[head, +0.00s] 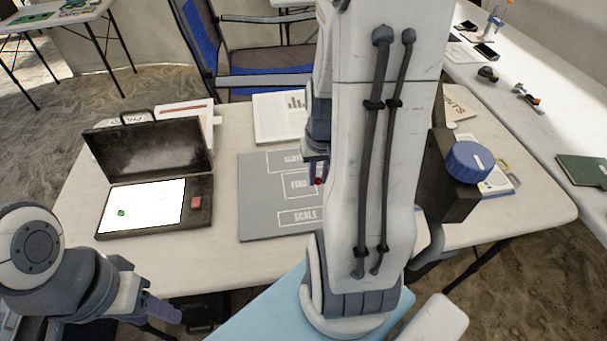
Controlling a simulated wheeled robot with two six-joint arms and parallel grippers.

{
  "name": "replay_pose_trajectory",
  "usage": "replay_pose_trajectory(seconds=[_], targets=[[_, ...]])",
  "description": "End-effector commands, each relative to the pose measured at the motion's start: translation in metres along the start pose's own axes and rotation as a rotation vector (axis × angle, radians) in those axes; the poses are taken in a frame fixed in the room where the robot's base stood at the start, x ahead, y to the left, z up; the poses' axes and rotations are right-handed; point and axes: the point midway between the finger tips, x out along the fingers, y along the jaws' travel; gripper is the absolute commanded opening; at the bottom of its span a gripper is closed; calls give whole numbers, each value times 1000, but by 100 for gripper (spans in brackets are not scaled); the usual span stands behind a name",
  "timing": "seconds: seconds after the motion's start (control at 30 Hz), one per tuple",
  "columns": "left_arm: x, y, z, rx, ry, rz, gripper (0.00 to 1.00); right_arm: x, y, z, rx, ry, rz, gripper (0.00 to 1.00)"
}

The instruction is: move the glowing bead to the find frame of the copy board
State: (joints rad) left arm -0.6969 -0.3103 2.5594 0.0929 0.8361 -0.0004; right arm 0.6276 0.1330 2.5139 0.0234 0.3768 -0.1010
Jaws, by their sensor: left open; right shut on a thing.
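The grey copy board (255,205) lies on the table with outlined frames; its middle one is the find frame (290,192), marked FIND. My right gripper (317,178) is over the right part of the find frame, shut on a small dark red bead (319,181). The bead is mostly hidden by the fingers; I cannot tell whether it glows or touches the board. My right arm hides the board's right side. My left gripper (165,312) is open and empty at the table's front left.
An open black case (150,232) with a lit white panel stands left of the board, a small green piece (121,213) on the panel. A dark stand with a blue knob (469,162) is at right. White sheets lie behind the board.

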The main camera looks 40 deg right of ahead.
Motion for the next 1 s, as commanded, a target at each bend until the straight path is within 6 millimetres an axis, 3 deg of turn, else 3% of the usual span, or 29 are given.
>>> replay_pose_trajectory(seconds=[0.2,0.4,0.57,0.8,1.0], targets=[[5,0,1,0,-1,0,50,39,-20,-45,-5,0,0,0],[5,0,0,0,-1,0,50,59,-30,-70,0,2,0,0],[6,0,1,0,-1,0,50,68,-32,-75,1,1,1,0],[8,-1,1,0,-1,0,50,100,-31,-71,2,1,1,0],[8,-1,1,0,-1,0,50,102,-31,-71,2,4,1,0]])
